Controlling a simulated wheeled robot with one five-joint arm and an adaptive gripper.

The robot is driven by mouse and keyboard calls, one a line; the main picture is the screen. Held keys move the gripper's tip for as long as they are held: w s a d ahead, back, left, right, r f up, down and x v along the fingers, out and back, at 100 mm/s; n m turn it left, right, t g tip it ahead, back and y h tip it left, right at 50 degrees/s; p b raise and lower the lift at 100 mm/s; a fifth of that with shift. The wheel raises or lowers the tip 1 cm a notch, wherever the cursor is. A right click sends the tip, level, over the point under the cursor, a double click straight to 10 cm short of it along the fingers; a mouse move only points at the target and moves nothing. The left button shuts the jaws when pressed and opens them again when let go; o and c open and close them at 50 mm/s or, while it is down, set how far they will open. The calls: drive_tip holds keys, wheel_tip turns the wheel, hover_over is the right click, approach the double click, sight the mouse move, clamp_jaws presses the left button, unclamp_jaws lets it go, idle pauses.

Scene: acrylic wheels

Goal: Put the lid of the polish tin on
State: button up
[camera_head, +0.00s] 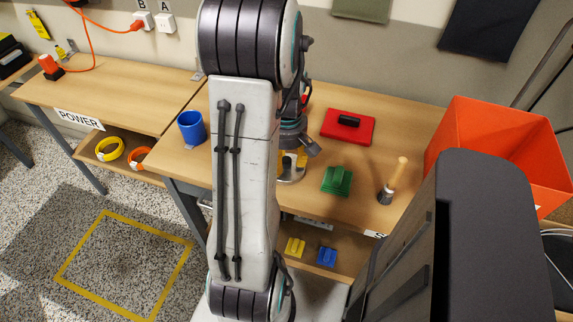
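My gripper (296,140) points down over the workbench and is mostly hidden behind my own arm, so I cannot tell whether it is open or shut. Close below it, a pale, round-edged thing (290,177) sits on the bench, with yellow parts showing above it. It is partly covered by my arm, and I cannot tell whether it is the polish tin. A flat red piece (335,129) with a black grip on top lies behind and to the right. I cannot identify the tin or its lid for certain.
A blue cup (191,128) stands left of my arm. A green block with a raised grip (337,180) and a wooden-handled tool (394,180) stand to the right. An orange bin (490,140) is at far right. Yellow (294,247) and blue (327,256) pieces lie on the lower shelf.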

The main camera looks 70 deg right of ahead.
clamp_jaws()
drive_tip(key=shift+r, duration=0.1)
idle(0.3)
